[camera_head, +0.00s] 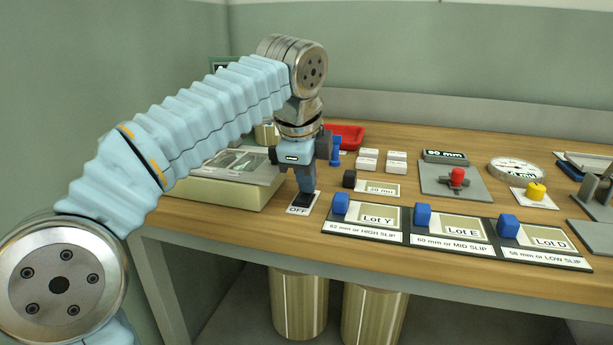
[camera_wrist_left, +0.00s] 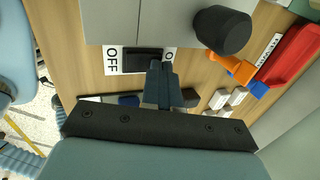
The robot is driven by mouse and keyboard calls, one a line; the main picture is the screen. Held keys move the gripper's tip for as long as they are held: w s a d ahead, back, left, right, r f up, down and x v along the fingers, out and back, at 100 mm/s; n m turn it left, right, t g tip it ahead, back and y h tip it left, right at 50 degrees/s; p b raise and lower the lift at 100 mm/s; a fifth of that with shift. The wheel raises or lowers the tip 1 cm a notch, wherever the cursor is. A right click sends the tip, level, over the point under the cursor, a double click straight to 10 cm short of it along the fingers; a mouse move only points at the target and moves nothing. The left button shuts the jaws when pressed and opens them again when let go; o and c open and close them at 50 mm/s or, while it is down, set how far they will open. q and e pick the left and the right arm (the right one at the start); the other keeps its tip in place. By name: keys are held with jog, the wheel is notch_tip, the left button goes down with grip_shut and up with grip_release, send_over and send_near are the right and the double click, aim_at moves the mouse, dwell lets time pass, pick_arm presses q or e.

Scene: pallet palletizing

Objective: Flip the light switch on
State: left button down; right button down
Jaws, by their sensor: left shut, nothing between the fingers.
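The light switch is a black rocker on a white plate (camera_head: 302,209) on the table, with OFF printed at its near end. In the left wrist view the black rocker (camera_wrist_left: 138,60) lies between the word OFF and a second label, of which only an O shows. My left gripper (camera_head: 307,192) points down with its fingers shut and empty, right over the switch. In the left wrist view the fingertips (camera_wrist_left: 159,70) overlap the rocker's end beside the O label. I cannot tell whether they touch it. The fingers hide part of the rocker and that label.
A beige box (camera_head: 226,191) stands just left of the switch. Small blocks, a red tray (camera_head: 346,136) and a blue part (camera_head: 336,153) lie behind and right. Labelled lot trays (camera_head: 363,230) with blue blocks line the front edge.

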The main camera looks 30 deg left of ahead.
pick_arm(q)
jog(key=shift+w+f, duration=0.1)
dwell(0.3)
jog(key=shift+s+d, duration=0.15)
jog(key=shift+s, duration=0.65)
